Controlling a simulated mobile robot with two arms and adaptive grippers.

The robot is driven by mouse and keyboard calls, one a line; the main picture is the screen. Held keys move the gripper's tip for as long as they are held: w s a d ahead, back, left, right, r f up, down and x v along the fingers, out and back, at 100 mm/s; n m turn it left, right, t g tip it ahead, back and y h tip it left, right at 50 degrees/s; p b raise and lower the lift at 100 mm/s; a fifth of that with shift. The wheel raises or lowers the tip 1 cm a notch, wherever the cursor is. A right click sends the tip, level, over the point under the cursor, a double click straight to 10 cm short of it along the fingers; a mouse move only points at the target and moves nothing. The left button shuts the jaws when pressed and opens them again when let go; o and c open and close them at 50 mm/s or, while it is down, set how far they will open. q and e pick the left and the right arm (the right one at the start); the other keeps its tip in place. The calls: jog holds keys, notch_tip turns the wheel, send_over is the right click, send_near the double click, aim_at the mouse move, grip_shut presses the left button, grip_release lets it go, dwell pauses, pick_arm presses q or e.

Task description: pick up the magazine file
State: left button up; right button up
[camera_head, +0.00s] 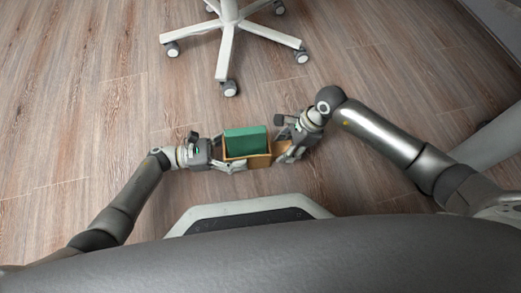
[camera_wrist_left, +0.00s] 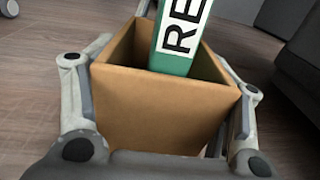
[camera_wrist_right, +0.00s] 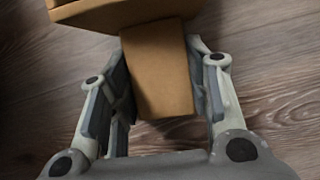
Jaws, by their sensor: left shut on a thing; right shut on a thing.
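The magazine file (camera_head: 260,160) is a tan cardboard box with an open top, seen in the middle of the head view. A green binder with a white label (camera_wrist_left: 182,32) stands inside it; its green side (camera_head: 246,142) shows in the head view. My left gripper (camera_head: 238,166) is shut on the file's left end, and its fingers flank the tan wall (camera_wrist_left: 160,110) in the left wrist view. My right gripper (camera_head: 286,150) is shut on the right end, with a tan part (camera_wrist_right: 158,75) between its fingers in the right wrist view. The file's underside is hidden.
A white chair base with castors (camera_head: 228,50) stands on the wood floor beyond the file. A pale leg or post (camera_head: 490,145) is at the right edge. The floor (camera_head: 90,120) at the left is clear.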

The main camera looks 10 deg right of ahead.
aim_at(236, 142)
pick_arm(q)
jog(key=shift+r+p, duration=2.2)
jog(key=shift+r, duration=0.15)
pick_arm(e)
jog(key=shift+r, duration=2.35)
